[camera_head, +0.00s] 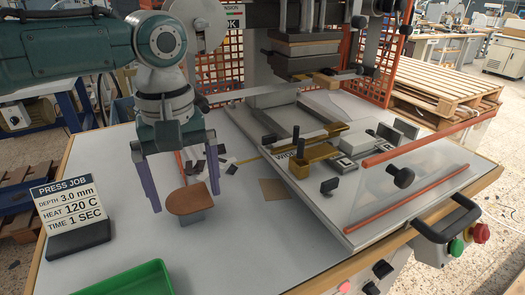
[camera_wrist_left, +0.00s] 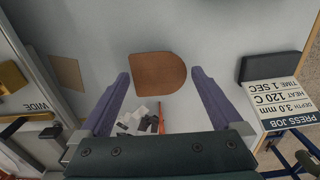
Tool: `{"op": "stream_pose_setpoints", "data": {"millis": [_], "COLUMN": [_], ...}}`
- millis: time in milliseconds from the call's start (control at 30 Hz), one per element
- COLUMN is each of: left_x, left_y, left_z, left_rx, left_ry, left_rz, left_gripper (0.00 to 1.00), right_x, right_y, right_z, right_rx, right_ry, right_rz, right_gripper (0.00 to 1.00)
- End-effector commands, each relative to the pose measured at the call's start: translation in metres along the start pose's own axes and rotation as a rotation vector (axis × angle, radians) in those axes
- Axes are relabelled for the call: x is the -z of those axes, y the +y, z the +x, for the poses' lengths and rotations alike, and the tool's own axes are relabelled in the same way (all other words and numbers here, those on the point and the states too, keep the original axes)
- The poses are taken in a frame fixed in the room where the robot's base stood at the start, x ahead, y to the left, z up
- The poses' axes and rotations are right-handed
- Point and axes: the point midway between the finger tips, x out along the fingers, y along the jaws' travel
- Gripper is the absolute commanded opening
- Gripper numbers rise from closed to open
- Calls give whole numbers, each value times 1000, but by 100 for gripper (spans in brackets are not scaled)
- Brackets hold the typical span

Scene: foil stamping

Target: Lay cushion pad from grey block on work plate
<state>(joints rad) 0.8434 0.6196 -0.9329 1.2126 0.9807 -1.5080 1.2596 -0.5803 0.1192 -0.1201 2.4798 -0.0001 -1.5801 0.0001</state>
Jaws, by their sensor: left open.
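A brown D-shaped cushion pad (camera_head: 190,198) lies on a small grey block (camera_head: 197,216) on the table. In the left wrist view the pad (camera_wrist_left: 160,73) shows from above and hides the block. My left gripper (camera_head: 186,201) is open and points down, its two purple fingers apart on either side of the pad in the picture. In the left wrist view, the open fingers (camera_wrist_left: 160,76) have nothing between them that they touch; their height over the pad is hard to tell. A light plate with fixtures (camera_head: 338,215), likely the work plate, lies to the right. My right gripper is not in view.
A flat tan square (camera_head: 273,190) lies between block and plate. A PRESS JOB sign (camera_head: 65,205) stands left, a green tray (camera_head: 128,282) in front. The press (camera_head: 305,45) rises behind. Red bars (camera_head: 410,150) and a black knob (camera_head: 403,178) are on the plate's right. The table's front middle is clear.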

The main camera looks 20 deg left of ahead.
Motion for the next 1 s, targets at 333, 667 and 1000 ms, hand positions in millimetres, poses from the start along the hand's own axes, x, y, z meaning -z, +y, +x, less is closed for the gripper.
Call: {"op": "stream_pose_setpoints", "data": {"millis": [333, 667, 1000], "left_x": [0, 0, 0], "left_y": [0, 0, 0], "left_z": [0, 0, 0], "left_rx": [-1, -1, -1], "left_ry": [0, 0, 1], "left_rz": [0, 0, 0], "left_gripper": [79, 42, 25], "right_x": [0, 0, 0], "right_y": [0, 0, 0], "right_z": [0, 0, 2], "right_rx": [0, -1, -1], "right_ry": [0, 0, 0], "right_rz": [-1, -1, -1], "right_gripper": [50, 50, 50]}}
